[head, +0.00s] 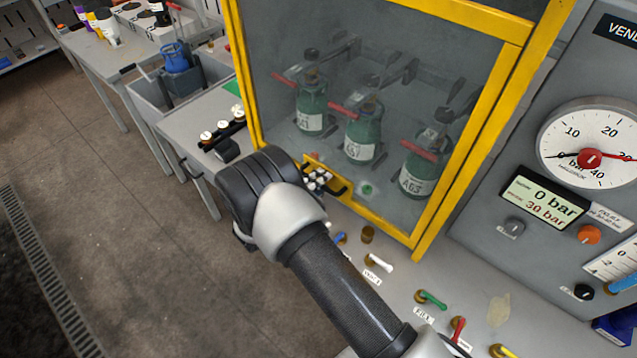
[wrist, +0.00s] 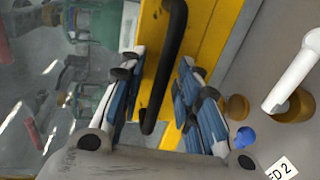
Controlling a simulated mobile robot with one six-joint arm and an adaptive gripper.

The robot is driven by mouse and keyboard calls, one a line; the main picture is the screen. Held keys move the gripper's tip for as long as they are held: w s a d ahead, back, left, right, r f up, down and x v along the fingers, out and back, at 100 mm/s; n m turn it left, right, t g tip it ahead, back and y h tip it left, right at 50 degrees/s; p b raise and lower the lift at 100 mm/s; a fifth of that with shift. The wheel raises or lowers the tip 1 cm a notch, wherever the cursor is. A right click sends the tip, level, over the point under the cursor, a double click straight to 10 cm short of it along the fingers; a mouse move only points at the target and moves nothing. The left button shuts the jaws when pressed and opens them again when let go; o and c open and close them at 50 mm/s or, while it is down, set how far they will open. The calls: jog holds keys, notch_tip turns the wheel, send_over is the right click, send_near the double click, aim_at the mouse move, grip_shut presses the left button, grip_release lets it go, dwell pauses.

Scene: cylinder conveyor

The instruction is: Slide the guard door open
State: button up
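The guard door (head: 478,20) is a yellow frame around a clear pane, standing in front of several green cylinders. Its black bar handle (wrist: 172,60) is on the yellow lower part of the frame, and the door looks closed across the cylinders. My gripper (head: 318,182) is at the lower edge of the door, by the handle. In the wrist view my gripper (wrist: 160,70) is open, with blue-padded fingers on either side of the handle. A gap shows between the handle and each finger. My wrist hides part of the door's lower left edge in the head view.
Small valves with coloured levers, one a white lever (head: 379,263), stand on the bench just below the door. A grey panel with a pressure gauge (head: 557,133) is at the right. A side table (head: 185,125) is at the left; open floor lies below it.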

grip_shut()
dwell(0.6)
